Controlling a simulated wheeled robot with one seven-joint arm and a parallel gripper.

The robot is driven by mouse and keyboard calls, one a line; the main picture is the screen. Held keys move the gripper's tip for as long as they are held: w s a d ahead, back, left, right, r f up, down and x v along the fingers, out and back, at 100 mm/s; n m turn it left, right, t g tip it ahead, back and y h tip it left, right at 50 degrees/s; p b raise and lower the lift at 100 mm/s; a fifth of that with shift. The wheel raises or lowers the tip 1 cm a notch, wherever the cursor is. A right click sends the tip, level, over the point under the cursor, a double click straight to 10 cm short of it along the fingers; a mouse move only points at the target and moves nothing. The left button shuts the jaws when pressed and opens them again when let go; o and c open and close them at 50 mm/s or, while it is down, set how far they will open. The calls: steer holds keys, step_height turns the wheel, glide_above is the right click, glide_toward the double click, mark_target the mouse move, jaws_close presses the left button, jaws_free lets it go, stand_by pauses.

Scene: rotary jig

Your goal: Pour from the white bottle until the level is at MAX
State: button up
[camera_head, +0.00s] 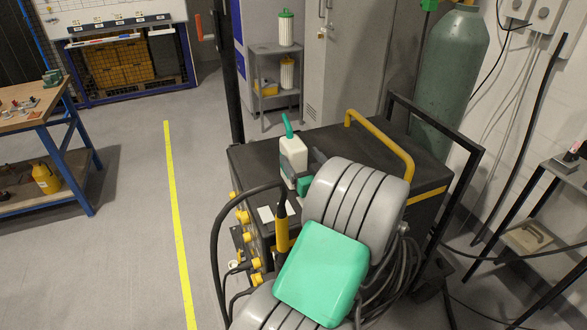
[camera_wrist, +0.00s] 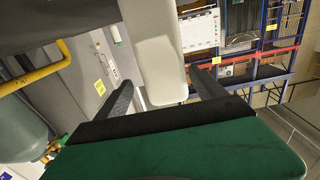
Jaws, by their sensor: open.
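The white bottle (camera_head: 293,154) has a green spout and stands upright on top of the black machine (camera_head: 250,165), near its back left. In the wrist view the white bottle (camera_wrist: 154,50) lies between the two dark fingers of my gripper (camera_wrist: 161,82). The fingers are open around it, with a gap on the left finger's side; contact on the right is unclear. In the head view my arm hides most of the gripper. I cannot make out a MAX mark or a liquid level in either view.
A yellow handle (camera_head: 382,140) arches over the machine's top. A black hose and a yellow-handled torch (camera_head: 282,232) are at its front left. A green gas cylinder (camera_head: 447,75) stands behind on the right. Open floor (camera_head: 125,230) lies to the left.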

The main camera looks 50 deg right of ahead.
steer(key=p+x, duration=0.1)
steer(key=x, duration=0.1)
steer(key=p+x, duration=0.1)
steer(key=x, duration=0.1)
steer(key=p+x, duration=0.1)
steer(key=x, duration=0.2)
steer(key=shift+w+a+f, duration=0.25)
steer(key=shift+w+a, duration=0.05)
steer(key=shift+c, duration=0.6)
jaws_close()
steer(key=shift+d+r, duration=0.1)
